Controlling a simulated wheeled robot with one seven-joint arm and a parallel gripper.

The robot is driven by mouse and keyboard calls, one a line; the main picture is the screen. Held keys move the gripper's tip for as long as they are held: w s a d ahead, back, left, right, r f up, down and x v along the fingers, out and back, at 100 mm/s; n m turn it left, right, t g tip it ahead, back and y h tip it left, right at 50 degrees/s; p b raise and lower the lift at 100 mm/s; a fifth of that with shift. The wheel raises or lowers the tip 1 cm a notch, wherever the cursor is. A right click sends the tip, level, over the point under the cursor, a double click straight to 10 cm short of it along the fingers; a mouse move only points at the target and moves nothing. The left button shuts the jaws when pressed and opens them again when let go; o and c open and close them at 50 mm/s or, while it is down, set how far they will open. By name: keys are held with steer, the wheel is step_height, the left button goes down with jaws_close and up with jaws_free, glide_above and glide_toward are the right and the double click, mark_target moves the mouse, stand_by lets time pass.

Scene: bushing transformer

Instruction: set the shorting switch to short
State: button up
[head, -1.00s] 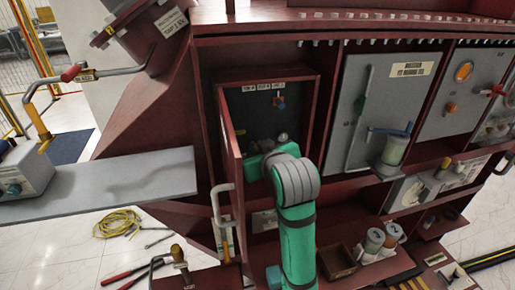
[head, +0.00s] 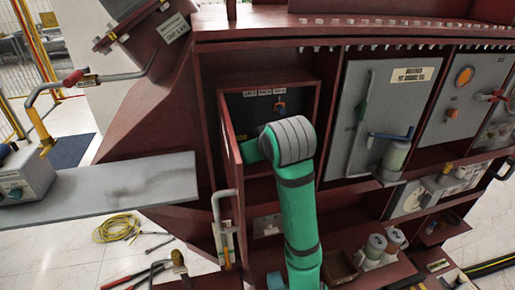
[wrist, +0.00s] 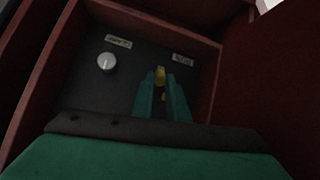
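In the head view, an open red compartment (head: 221,120) holds a dark panel with small white labels (head: 264,92) and an orange switch handle (head: 280,107). My green arm reaches in and hides the lower panel. The gripper itself is hidden there. In the wrist view, my gripper (wrist: 160,80) points at the panel (wrist: 95,85), its two green fingers apart by a narrow gap. A small yellow part (wrist: 160,74) shows between the fingertips; contact is not clear. A round light knob (wrist: 107,62) sits left of the fingers. Which control is the shorting switch cannot be read.
The compartment's red walls stand close around the arm, with its open door (head: 229,135) at left. To the right is a grey cabinet door (head: 392,100) with a handle. A grey shelf (head: 130,185) juts out left. Tools and a yellow cable (head: 118,227) lie on the floor.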

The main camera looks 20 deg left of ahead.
steer(key=o, duration=0.4)
steer(key=shift+a, duration=0.1)
steer(key=shift+v, duration=5.4)
steer(key=shift+f, duration=0.1)
